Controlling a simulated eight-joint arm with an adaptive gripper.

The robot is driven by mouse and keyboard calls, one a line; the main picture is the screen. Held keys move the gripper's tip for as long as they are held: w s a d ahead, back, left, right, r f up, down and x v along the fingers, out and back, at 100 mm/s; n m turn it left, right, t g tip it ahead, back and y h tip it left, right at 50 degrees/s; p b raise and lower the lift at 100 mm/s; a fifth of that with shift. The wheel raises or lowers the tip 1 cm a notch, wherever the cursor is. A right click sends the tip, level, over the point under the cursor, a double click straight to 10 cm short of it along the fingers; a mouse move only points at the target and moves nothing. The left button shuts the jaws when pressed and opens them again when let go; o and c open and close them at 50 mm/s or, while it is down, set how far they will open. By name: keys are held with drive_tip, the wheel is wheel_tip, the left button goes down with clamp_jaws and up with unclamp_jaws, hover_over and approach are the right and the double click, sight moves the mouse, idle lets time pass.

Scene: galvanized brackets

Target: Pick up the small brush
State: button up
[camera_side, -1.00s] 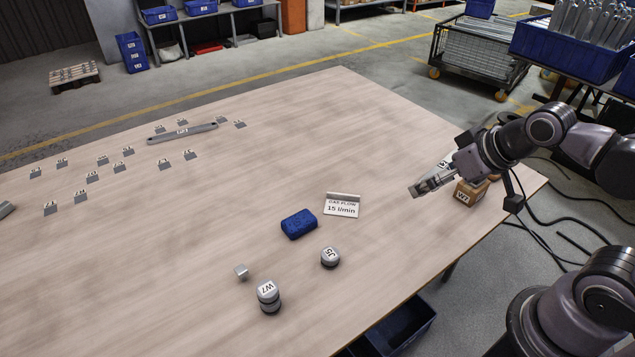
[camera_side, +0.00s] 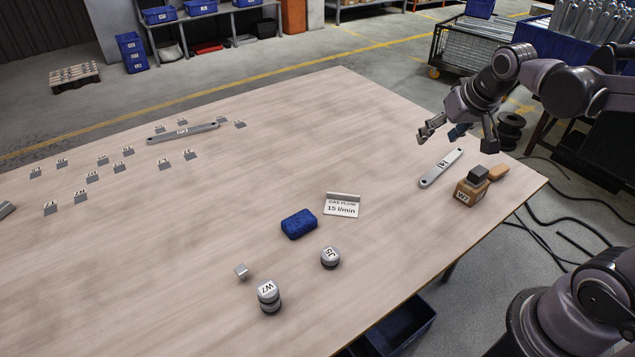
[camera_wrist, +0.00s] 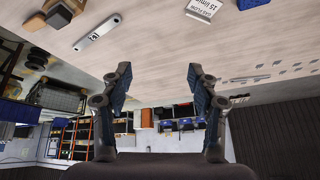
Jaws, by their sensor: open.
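A rounded wooden piece like a brush handle (camera_side: 498,172) shows at the right end of the table in the side view, beside a dark block (camera_side: 478,174) on a wooden block marked W7 (camera_side: 465,196). I cannot tell whether the handle and dark block are one brush. In the wrist view the dark block (camera_wrist: 58,16) is at the top left, with the wooden handle (camera_wrist: 75,4) cut by the frame edge. My gripper (camera_side: 457,142) is open and empty, raised above the table, up and left of these pieces. Its spread fingers also show in the wrist view (camera_wrist: 160,74).
A grey flat bar (camera_side: 441,168) lies just left of the W7 block. Small labelled brackets (camera_side: 123,166) are at the left. The table centre is clear.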

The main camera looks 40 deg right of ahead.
drive_tip(key=w+d+f+m+g+h, duration=0.15)
drive_tip(key=w+d+m, duration=0.3)
drive_tip(key=d, duration=0.75)
drive_tip(key=m+g, duration=0.5)
drive_tip(key=m, duration=0.5)
approach(499, 170)
drive_tip(key=x, duration=0.2)
drive_tip(key=shift+s+d+f+n+t, duration=0.15)
drive_tip(key=shift+f+n+t, duration=0.1)
drive_tip(key=shift+f, duration=0.15)
drive_tip(key=shift+x, duration=3.25)
drive_tip(key=c, duration=1.2)
